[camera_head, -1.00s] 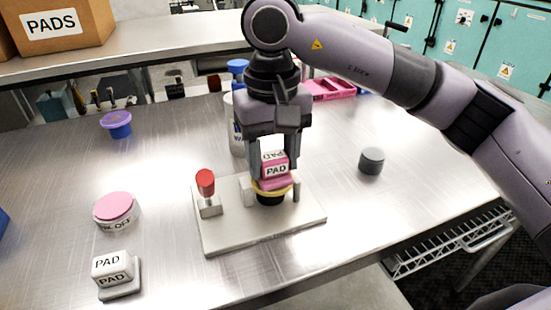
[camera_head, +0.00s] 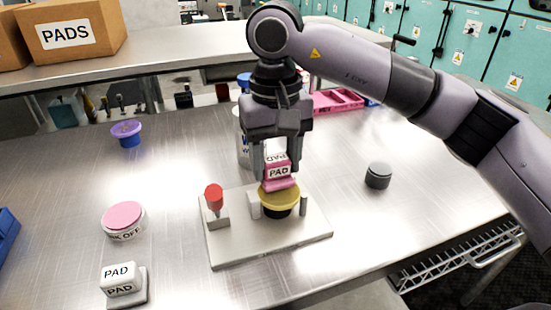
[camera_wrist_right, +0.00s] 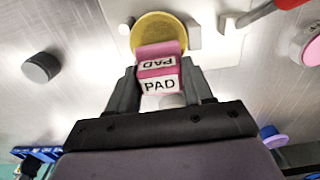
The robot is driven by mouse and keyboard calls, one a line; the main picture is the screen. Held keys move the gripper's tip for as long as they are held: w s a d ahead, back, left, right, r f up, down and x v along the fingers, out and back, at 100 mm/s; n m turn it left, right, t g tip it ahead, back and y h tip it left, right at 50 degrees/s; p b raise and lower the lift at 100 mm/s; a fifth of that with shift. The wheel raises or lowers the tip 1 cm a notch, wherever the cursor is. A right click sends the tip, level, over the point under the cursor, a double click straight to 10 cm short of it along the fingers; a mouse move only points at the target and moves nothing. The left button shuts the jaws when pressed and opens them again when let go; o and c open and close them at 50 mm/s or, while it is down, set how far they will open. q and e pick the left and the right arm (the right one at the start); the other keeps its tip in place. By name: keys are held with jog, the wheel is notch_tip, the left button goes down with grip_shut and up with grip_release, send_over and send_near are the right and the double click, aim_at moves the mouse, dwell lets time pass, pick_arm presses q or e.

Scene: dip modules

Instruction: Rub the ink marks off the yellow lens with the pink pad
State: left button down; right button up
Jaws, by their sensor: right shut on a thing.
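The pink pad (camera_head: 279,172), with white labels reading PAD, is held in my right gripper (camera_head: 277,165), which is shut on it. The yellow lens (camera_head: 281,200) sits on a dark round base between posts on a pale plate (camera_head: 240,250). The pad is just above the lens's back part; I cannot tell if they touch. In the right wrist view the pad (camera_wrist_right: 160,62) covers the near part of the lens (camera_wrist_right: 158,28). No ink marks can be made out on the visible lens surface. My left gripper is not in view.
A red-topped clamp (camera_head: 214,197) stands on the plate's left. A pink-topped round container (camera_head: 123,217) and a white PAD block on a stand (camera_head: 120,280) lie further left. A grey knob (camera_head: 378,175) is at right. A purple cup (camera_head: 126,133) stands at the back left.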

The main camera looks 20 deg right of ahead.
jog(key=shift+r+p, duration=2.25)
jog(key=shift+r, duration=1.15)
